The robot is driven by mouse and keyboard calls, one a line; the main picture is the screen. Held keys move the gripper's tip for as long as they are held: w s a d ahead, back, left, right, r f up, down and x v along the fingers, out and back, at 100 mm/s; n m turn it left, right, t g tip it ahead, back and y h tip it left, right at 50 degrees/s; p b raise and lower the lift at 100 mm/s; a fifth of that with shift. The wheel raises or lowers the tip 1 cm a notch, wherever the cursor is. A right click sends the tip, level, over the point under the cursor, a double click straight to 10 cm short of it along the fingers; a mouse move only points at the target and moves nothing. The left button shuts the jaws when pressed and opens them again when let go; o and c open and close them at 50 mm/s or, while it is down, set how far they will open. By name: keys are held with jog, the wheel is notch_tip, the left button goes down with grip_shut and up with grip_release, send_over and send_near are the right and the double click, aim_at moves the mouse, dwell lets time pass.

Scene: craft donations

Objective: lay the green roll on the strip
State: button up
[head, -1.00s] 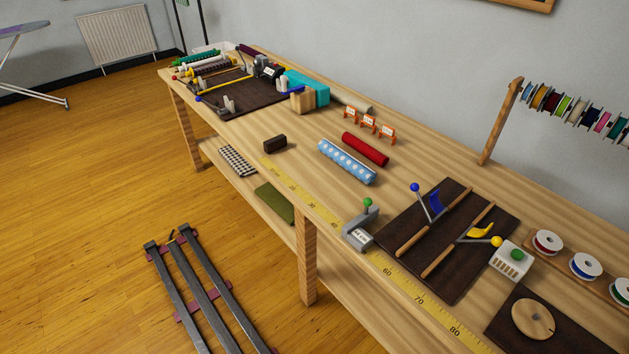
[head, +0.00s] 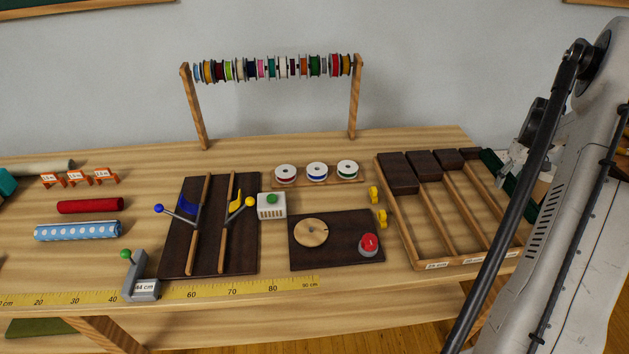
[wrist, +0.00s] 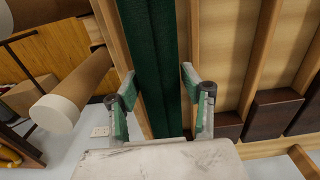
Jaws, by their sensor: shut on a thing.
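The dark green roll (head: 491,160) is at the right end of the table in the head view, along the right side of the divided tray. My gripper (head: 513,168) is at this roll, partly hidden by my arm. In the wrist view the roll (wrist: 157,45) runs between the two fingers of my gripper (wrist: 158,92), which is shut on it. Whether the roll rests on something or hangs free is unclear. The yellow numbered strip (head: 253,287) lies along the table's front edge, far to the left of the roll, with a grey clamp-like stop (head: 138,275) on it.
The divided tray (head: 434,266) holds dark blocks at its back. A dark board with a red button (head: 369,243), a board with two wooden rails (head: 207,265), a blue dotted roll (head: 78,231) and a red roll (head: 90,206) stand left. The wrist view shows a pale-ended brown roll (wrist: 83,84).

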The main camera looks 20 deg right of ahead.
jog(key=shift+r+p, duration=0.45)
jog(key=shift+r, duration=1.25)
